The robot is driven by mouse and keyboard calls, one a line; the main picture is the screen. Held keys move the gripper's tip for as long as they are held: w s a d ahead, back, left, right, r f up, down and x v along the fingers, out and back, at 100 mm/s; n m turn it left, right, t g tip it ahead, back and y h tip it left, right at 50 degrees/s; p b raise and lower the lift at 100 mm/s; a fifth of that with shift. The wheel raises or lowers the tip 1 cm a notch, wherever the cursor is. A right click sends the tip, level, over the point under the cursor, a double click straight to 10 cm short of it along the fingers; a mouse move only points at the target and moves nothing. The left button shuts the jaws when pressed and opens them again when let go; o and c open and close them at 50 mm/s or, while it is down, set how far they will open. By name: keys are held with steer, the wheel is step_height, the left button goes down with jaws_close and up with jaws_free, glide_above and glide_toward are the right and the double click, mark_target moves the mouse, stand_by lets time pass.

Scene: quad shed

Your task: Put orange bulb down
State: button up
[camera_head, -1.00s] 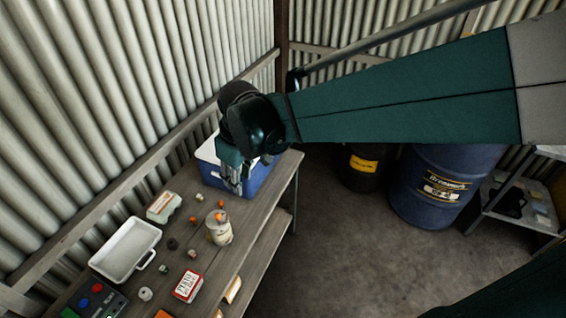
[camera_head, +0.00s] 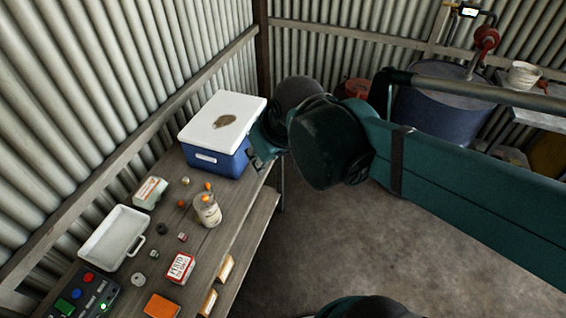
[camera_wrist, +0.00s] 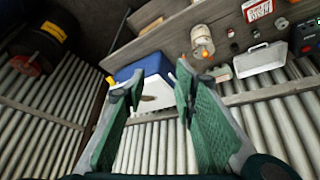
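Small round orange things show on the bench in the head view. One (camera_head: 181,203) lies on the wood left of a pale jar, and another (camera_head: 207,186) shows at the jar's top edge. I cannot tell which is the orange bulb. My gripper (camera_head: 257,161) is at the right side of the blue cooler, beyond the bench's edge, apart from the orange things. In the wrist view my gripper (camera_wrist: 158,72) has its green fingers spread, with nothing held between them. The cooler (camera_wrist: 152,75) shows beyond the gap.
The cooler (camera_head: 215,156) with a white lid stands at the bench's far end; a brown patch (camera_head: 226,121) is on the lid. The jar (camera_head: 208,211), a white tray (camera_head: 108,252), a red-and-white box (camera_head: 180,268) and a control box (camera_head: 86,294) crowd the bench (camera_head: 213,258). Drums stand behind.

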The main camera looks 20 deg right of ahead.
steer(key=shift+s+d+r+m+t, duration=0.1)
steer(key=shift+s+d+m+t, duration=0.2)
steer(key=shift+s+d, duration=0.35)
steer(key=shift+s+d+r+m+t, duration=0.15)
steer(key=shift+s+d+m, duration=0.2)
steer(key=shift+s, duration=0.45)
steer(key=shift+s+d+f+m+t, duration=0.1)
steer(key=shift+s+d+m+t, duration=0.25)
steer(key=shift+s, duration=0.4)
steer(key=shift+o, duration=0.6)
steer(key=n+g+b, duration=0.7)
steer(key=n+b, duration=0.3)
steer(key=n, duration=0.6)
glide_above(180, 203)
steer(key=f, duration=3.5)
steer(key=shift+d, duration=0.2)
steer(key=shift+a+f, duration=0.2)
steer(key=shift+f, duration=0.1)
